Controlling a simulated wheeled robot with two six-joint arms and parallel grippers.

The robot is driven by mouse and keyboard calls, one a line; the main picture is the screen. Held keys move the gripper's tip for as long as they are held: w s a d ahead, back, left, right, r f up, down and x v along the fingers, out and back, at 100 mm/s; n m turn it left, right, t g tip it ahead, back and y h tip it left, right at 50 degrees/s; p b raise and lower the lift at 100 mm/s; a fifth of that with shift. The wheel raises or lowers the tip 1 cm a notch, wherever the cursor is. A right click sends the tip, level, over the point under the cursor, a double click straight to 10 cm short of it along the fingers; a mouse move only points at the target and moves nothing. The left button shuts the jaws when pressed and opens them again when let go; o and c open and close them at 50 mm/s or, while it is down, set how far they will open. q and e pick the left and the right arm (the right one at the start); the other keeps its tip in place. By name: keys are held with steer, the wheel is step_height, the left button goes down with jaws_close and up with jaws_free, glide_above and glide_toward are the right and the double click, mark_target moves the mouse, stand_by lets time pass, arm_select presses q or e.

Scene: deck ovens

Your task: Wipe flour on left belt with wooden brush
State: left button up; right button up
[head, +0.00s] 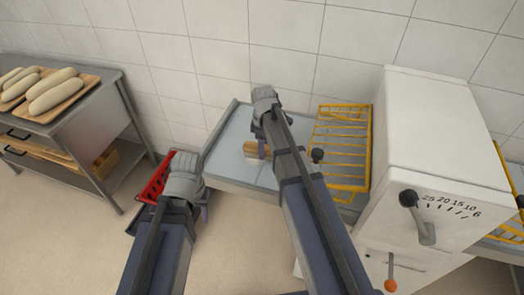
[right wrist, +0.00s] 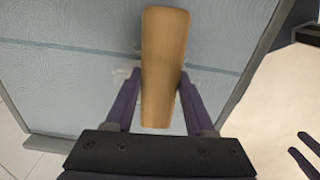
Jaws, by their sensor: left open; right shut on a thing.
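The left belt (head: 228,150) is a flat grey-blue surface in a metal frame, left of the white machine. My right gripper (head: 262,150) is over the belt, shut on the wooden brush (head: 249,149). In the right wrist view the brush (right wrist: 165,55) sits between the two purple fingers, above the belt (right wrist: 75,85). Whether it touches the belt is unclear. A faint whitish flour patch (right wrist: 122,73) shows beside the brush, partly hidden by it. My left gripper (head: 205,212) is open and empty, outside the belt's near left edge; its fingers show in the right wrist view (right wrist: 305,152).
A yellow wire guard (head: 340,150) stands between belt and white machine (head: 420,150), which has a numbered lever dial. A red crate (head: 157,180) is by my left arm. A steel table (head: 60,125) with loaves on boards stands left.

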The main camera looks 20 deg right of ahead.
steer(key=shift+w+d, duration=0.15)
steer(key=shift+w, duration=0.05)
steer(key=shift+w+d, duration=0.5)
steer(key=shift+w, duration=0.2)
steer(key=shift+w+d, duration=0.45)
steer(key=shift+w, duration=0.25)
steer(key=shift+w+d, duration=0.5)
steer(key=shift+w, duration=0.25)
steer(key=shift+w+d, duration=0.5)
steer(key=shift+w, duration=0.2)
steer(key=shift+w+a, duration=0.5)
steer(key=shift+a, duration=0.05)
steer(key=shift+s+a, duration=0.6)
steer(key=shift+s, duration=0.25)
steer(key=shift+s+a, duration=0.55)
steer(key=shift+s, duration=0.3)
